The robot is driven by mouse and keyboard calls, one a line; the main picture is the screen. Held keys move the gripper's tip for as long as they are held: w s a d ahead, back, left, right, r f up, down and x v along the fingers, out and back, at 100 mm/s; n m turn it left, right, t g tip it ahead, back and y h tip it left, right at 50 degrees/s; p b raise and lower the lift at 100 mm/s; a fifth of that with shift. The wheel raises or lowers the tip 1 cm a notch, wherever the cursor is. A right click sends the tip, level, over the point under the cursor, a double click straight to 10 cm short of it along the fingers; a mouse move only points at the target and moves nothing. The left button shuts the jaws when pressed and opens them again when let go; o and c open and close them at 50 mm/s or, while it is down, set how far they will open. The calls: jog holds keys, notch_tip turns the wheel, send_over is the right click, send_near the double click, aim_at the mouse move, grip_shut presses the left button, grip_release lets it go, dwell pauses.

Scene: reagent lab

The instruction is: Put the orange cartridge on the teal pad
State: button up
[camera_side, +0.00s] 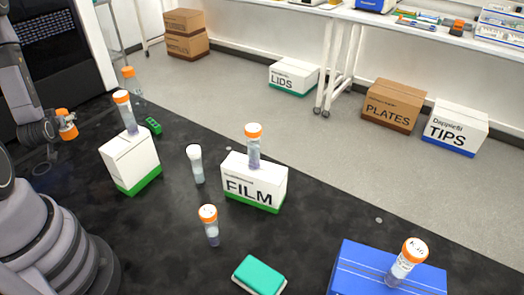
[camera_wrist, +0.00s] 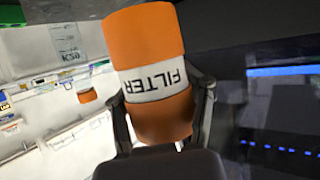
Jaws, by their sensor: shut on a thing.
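The orange cartridge (camera_side: 67,124) has a white middle band. In the wrist view the cartridge (camera_wrist: 150,78) shows the word FILTER on that band. My gripper (camera_side: 60,126) is shut on it at the far left of the side view, above the black bench; one finger lies on each side of it in the wrist view. The teal pad (camera_side: 259,276) lies on the bench at the bottom centre of the side view, well to the right of my gripper. Nothing is on the pad. The pad is not seen in the wrist view.
Orange-capped tubes stand on a white box (camera_side: 130,160), the FILM box (camera_side: 254,183) and a blue box (camera_side: 352,268). Another orange-capped tube (camera_side: 210,226) stands near the pad, and a white-capped tube (camera_side: 196,164) left of the FILM box. A green block (camera_side: 153,126) lies behind.

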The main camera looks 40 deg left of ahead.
notch_tip(320, 180, up, 20)
jog(key=f, duration=0.1)
jog(key=w+d+m+t+h, duration=0.5)
jog(key=w+d+m+h, duration=0.25)
jog(key=w+d, duration=1.05)
jog(key=d+m+g+h, duration=0.1)
jog(key=d+m+h, duration=0.9)
jog(key=d, duration=2.3)
jog(key=shift+d+r+m+g+h, duration=0.2)
jog(key=shift+m+g+h, duration=0.15)
jog(key=shift+h, duration=0.4)
jog(key=s+d+m, duration=0.1)
jog(key=d, duration=0.2)
jog(key=s+d+m+g+h, duration=0.1)
jog(key=d, duration=0.1)
jog(key=s+d+m+g+h, duration=0.1)
jog(key=s+d, duration=0.1)
jog(key=d, duration=0.1)
jog(key=shift+s+d+g, duration=0.1)
jog(key=shift+d+g, duration=0.15)
jog(key=shift+d, duration=0.05)
jog(key=m+g+h, duration=0.3)
jog(key=m+g, duration=0.3)
send_over(259, 278)
jog(key=w+d, duration=0.1)
jog(key=d, duration=0.4)
notch_tip(259, 278, down, 26)
jog(key=shift+a+f, duration=0.15)
jog(key=shift+f, duration=0.05)
